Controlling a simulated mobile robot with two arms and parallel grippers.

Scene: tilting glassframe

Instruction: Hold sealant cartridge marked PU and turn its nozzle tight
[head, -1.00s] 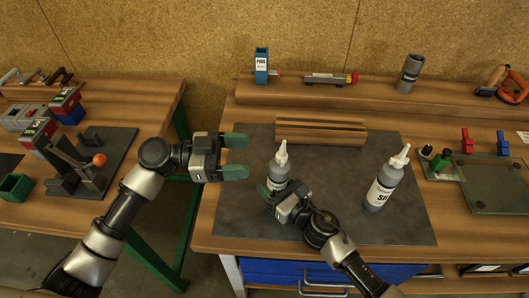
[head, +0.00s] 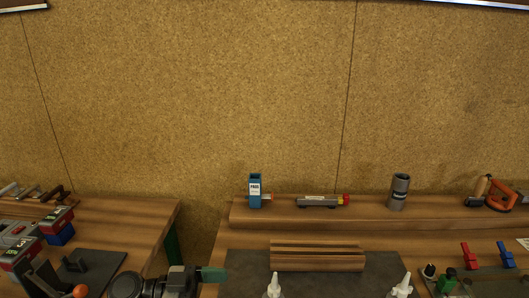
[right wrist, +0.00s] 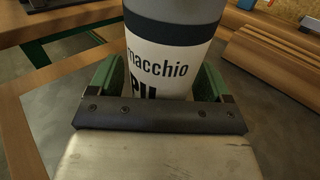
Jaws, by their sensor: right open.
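The sealant cartridge marked PU (right wrist: 165,60) fills the top middle of the right wrist view, its white label reading "macchio" above a partly hidden "PU". My right gripper (right wrist: 157,76) has its green fingers apart, one on each side of the cartridge. Whether they touch it I cannot tell. In the head view only the white nozzle (head: 273,287) of this cartridge shows at the bottom edge; its seating is hidden.
A second white nozzle (head: 403,286) stands to the right on the dark mat (head: 340,284). A grooved wooden block (head: 318,257) lies behind. A glass panel rig is at right.

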